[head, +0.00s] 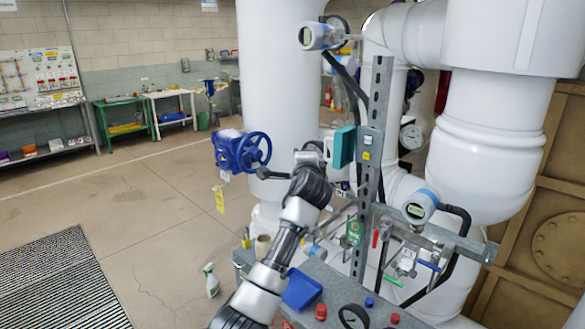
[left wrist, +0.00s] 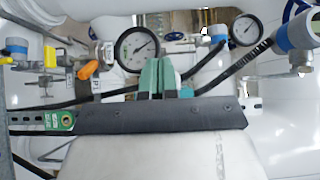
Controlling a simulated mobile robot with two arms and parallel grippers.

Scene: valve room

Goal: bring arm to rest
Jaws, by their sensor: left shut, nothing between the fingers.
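My left arm rises from the bottom of the head view. Its left gripper (head: 344,147) has teal fingers and is in front of the pipes, beside the upright slotted metal strut (head: 378,100). In the left wrist view the two teal fingers of the left gripper (left wrist: 164,78) are close together, shut, with nothing seen between them. A round pressure gauge (left wrist: 137,48) appears behind and to the left of the fingers. My right gripper is in neither view.
A blue handwheel valve (head: 240,150) is left of the arm. Large white pipes (head: 490,130) and a gauge transmitter (head: 420,206) are to the right. Open floor (head: 130,200) lies at left.

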